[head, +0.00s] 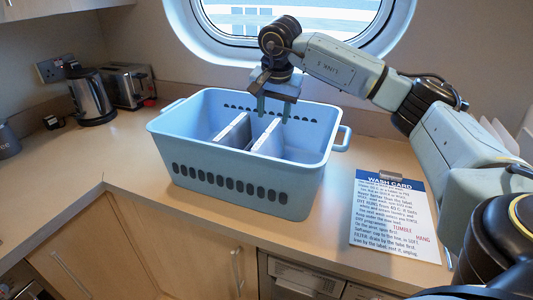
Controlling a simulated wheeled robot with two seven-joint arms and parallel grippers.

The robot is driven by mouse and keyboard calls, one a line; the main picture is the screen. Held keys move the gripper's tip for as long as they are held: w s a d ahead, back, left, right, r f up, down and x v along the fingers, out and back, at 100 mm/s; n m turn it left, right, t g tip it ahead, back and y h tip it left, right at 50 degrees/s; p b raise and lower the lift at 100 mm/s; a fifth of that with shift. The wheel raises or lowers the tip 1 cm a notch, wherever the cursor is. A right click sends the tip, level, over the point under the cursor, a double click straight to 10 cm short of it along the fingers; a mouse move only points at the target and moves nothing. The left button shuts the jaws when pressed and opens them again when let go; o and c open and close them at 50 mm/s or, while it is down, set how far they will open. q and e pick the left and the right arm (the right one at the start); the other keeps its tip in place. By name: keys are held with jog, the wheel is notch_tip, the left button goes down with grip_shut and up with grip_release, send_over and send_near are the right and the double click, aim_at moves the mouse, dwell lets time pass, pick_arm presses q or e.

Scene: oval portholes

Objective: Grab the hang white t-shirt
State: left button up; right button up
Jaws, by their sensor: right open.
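A blue laundry basket (310,179) stands on the counter with its handles at left and right. Inside it, two flat, pale panels stand upright, a left one (233,131) and a right one (267,137). I cannot tell whether they are dividers or folded cloth. No t-shirt can be clearly made out; the basket's floor is mostly hidden by its front wall. My right gripper (274,107) is open, pointing down over the back of the basket, above and behind the right panel. Its jaws look empty. My left gripper is not in view.
A wash card (395,215) with "TUMBLE" and "HANG" lies right of the basket, partly beside my right arm. A kettle (91,98) and a toaster (127,84) stand at the back left. The counter (110,165) left of the basket is clear. An oval window is behind.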

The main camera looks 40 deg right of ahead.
aim_at(267, 134)
jog(key=x, duration=0.4)
jog(key=shift+w+f, duration=0.15)
jog(key=shift+f, duration=0.15)
jog(key=x, duration=0.5)
jog(key=shift+w+a+f, duration=0.1)
jog(key=shift+w+a, duration=0.15)
jog(key=shift+a, duration=0.05)
jog(key=c, duration=1)
